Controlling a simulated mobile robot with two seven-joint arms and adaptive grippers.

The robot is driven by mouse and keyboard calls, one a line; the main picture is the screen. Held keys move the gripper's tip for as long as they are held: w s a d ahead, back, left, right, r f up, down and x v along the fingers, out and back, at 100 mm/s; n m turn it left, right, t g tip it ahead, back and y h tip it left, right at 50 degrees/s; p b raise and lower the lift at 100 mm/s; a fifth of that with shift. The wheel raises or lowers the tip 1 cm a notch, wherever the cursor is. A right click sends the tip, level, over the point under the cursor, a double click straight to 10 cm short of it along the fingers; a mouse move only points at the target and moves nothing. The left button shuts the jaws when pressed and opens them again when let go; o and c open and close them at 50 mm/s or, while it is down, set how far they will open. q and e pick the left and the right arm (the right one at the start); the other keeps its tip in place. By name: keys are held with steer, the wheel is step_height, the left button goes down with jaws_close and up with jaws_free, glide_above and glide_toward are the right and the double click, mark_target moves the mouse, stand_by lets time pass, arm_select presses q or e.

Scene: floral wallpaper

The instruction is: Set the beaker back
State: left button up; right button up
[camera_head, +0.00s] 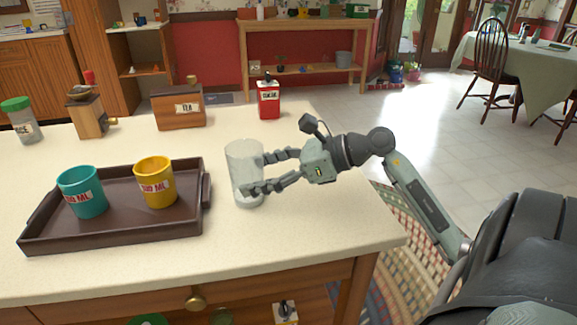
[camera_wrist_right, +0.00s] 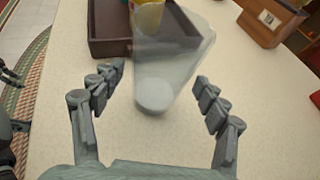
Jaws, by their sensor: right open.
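A clear beaker (camera_head: 245,160) stands upright on the pale counter, just right of the brown tray (camera_head: 120,238). It also shows in the right wrist view (camera_wrist_right: 165,65), between and beyond the fingertips. My right gripper (camera_head: 256,174) reaches in from the right, open, with its fingers on either side of the beaker. In the head view the fingers overlap the beaker's side; I cannot tell whether they touch it. A teal cup (camera_head: 82,193) and a yellow cup (camera_head: 155,184) stand on the tray. My left gripper is not in the head view.
A red tin (camera_head: 268,99), a wooden tea box (camera_head: 180,109), a grinder (camera_head: 88,114) and a green-lidded jar (camera_head: 22,122) stand along the back of the counter (camera_head: 300,230). The counter is clear in front of the beaker and to its right.

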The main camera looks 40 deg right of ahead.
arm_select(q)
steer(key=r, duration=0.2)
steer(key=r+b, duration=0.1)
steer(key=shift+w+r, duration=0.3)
arm_select(e)
steer(key=v, duration=0.9)
steer(key=shift+s+d, duration=0.2)
steer(key=shift+s, duration=0.05)
